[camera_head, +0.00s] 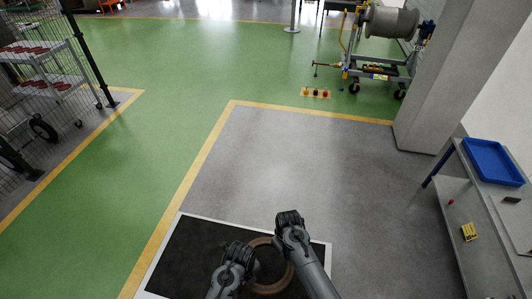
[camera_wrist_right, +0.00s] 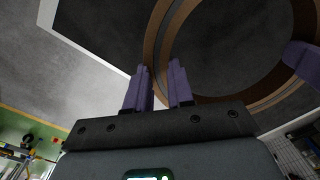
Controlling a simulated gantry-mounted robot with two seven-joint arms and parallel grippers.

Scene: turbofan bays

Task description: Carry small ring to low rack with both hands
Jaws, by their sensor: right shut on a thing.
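The small ring (camera_head: 268,290) is a brown-copper hoop at the bottom of the head view, above a dark mat; it also shows large in the right wrist view (camera_wrist_right: 157,35). My right gripper (camera_wrist_right: 160,68) has its two purple fingers on the near rim of the ring and is shut on it. In the head view my right gripper (camera_head: 288,222) is over the ring's upper right side. My left gripper (camera_head: 238,250) is at the ring's left side. A purple finger at the far rim shows in the right wrist view, but the left jaws' state is unclear. I cannot identify the low rack.
The dark mat (camera_head: 185,255) has a white border. Grey floor ahead is clear up to the yellow line. A caged shelf cart (camera_head: 45,85) stands left, a wheeled stand with a drum (camera_head: 390,22) at the back right, a pillar (camera_head: 440,75) and a bench with blue tray (camera_head: 492,160) right.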

